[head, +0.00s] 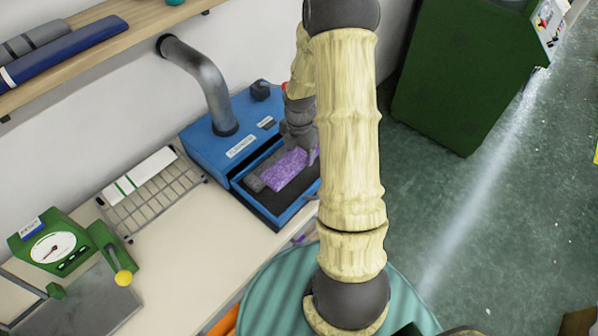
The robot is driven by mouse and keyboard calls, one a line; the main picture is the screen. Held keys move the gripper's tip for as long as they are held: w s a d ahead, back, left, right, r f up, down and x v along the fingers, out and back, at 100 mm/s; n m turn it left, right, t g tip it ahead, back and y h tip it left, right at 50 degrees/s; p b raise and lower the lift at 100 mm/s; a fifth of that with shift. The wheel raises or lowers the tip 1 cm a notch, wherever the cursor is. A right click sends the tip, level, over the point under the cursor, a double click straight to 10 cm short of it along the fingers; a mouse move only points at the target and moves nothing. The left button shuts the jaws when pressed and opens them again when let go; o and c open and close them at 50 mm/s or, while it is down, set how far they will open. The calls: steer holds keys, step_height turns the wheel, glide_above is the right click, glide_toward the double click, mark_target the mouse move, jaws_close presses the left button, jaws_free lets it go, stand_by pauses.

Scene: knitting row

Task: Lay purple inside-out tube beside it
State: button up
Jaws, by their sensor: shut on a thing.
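The purple tube (283,174) lies over the dark bed (266,209) of the blue machine, right beside a grey piece (253,183) on its left. I cannot tell whether the purple tube is inside out or whether it touches the bed. My gripper (312,156) is shut on the purple tube at its upper right end. My arm hides part of the gripper and the right side of the machine.
The blue machine (211,151) has a grey pipe (203,82) rising from it. A wire rack (165,188) with a white and green piece stands to its left. A green dial scale (50,246) is at the far left. Bare tabletop (190,255) lies between.

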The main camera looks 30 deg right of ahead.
mark_target(299, 155)
steer(key=shift+f+p, duration=0.35)
steer(key=shift+f, duration=1.6)
step_height(299, 155, down, 4)
steer(key=shift+f+p, duration=0.1)
steer(key=shift+p, duration=0.5)
steer(key=shift+f+b, duration=0.35)
steer(key=shift+f, duration=0.05)
steer(key=shift+f, duration=0.2)
